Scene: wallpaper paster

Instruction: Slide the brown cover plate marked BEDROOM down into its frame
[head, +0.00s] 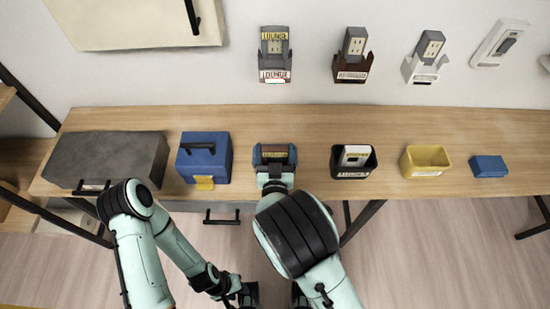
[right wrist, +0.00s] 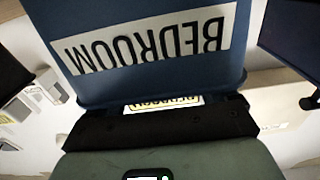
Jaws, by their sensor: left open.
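A blue bin (head: 291,155) stands at the middle of the table, with a yellow-edged label on what looks like a brownish plate (head: 273,153) inside it. In the right wrist view the bin (right wrist: 150,75) has a white BEDROOM label, upside down, and a small yellow-edged BEDROOM label (right wrist: 165,103) shows at my gripper. My right gripper (head: 275,176) is at the bin's front; its fingertips are hidden, so its grip cannot be told. A dark brown frame (head: 350,73) is on the wall around a grey socket box (head: 354,43). My left gripper (head: 248,293) is open, low in front of the table.
A grey LOUNGE unit (head: 275,50), a white frame (head: 421,73) and a white switch plate (head: 500,42) are on the wall. The table holds a grey box (head: 105,155), blue toolbox (head: 205,158), black bin (head: 369,163), yellow bin (head: 425,165) and blue block (head: 489,167).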

